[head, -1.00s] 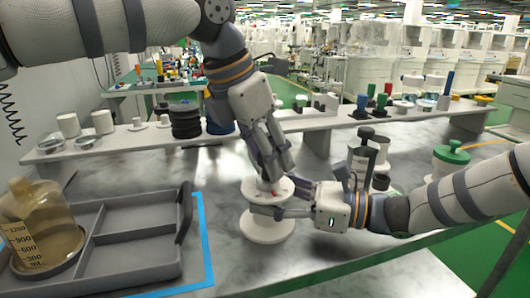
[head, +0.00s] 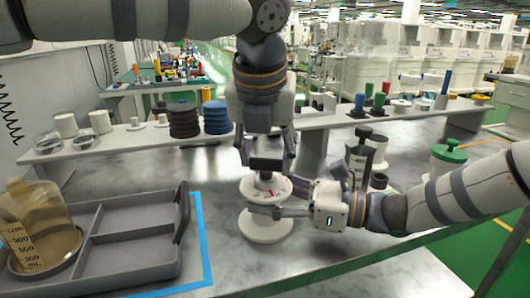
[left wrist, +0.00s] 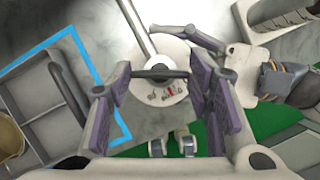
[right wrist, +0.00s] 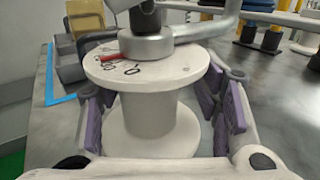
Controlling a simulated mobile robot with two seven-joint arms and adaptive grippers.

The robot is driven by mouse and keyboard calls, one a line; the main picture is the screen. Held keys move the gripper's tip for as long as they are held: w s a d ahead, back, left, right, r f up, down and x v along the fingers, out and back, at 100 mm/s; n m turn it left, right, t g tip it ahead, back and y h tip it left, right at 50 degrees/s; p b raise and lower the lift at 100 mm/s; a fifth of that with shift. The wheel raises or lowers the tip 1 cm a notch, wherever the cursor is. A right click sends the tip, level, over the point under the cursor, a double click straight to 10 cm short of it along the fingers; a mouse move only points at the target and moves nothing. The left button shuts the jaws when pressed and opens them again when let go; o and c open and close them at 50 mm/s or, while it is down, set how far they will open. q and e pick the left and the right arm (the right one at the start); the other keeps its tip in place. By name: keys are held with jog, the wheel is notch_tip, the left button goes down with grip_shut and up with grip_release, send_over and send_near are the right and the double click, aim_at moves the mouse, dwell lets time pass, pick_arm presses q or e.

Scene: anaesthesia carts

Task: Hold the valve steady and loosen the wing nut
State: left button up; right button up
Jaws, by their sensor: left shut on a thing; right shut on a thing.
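The valve (head: 264,225) is a white spool-shaped body with a round top plate, standing upright on the metal bench. A dark bar that looks like the wing nut (left wrist: 160,74) lies across its top; it also shows in the head view (head: 265,164). My left gripper (head: 265,168) points straight down from above, its fingers on either side of the bar's ends and shut on it. My right gripper (head: 283,205) comes in from the right, its fingers around the valve body (right wrist: 152,112) below the top plate. Red and black marks show on the plate.
A grey divided tray (head: 135,245) on a blue-taped area lies left, with an amber jug (head: 40,225) in it. A raised shelf (head: 150,140) with stacked discs runs behind. A grey canister and a green-lidded jar (head: 449,155) stand right.

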pick_arm(q)
jog(key=shift+f+n, duration=0.1)
jog(key=shift+n, duration=0.3)
jog(key=shift+s+d, duration=0.1)
jog(key=o, duration=1.2)
jog(key=shift+c, duration=0.2)
jog(key=v, duration=1.2)
jog(key=shift+d, duration=0.1)
pick_arm(e)
jog(key=o, duration=1.7)
